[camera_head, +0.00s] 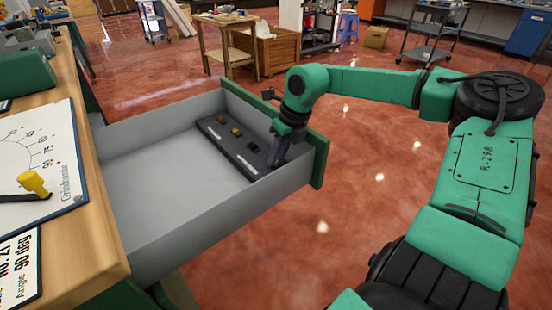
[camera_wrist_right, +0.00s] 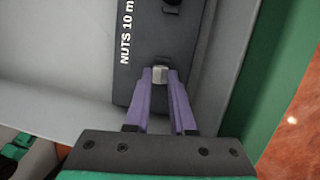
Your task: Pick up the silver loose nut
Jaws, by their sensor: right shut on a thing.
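The silver nut (camera_wrist_right: 160,75) shows in the right wrist view between the purple fingertips of my right gripper (camera_wrist_right: 160,82). The gripper is shut on it. The nut is at the near end of a dark tray (camera_wrist_right: 128,85) marked "NUTS 10 m". In the head view my right gripper (camera_head: 277,156) reaches down into the open drawer at the tray's end, and it hides the nut there. I cannot tell whether the nut is clear of the tray. My left gripper is not in view.
The grey drawer (camera_head: 150,200) is pulled out, with a green front (camera_head: 318,160) close beside my right gripper. Other nuts (camera_head: 236,131) sit along the tray. A wooden bench (camera_head: 85,140) with a printed board (camera_head: 40,150) is at the left. The drawer's floor is mostly bare.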

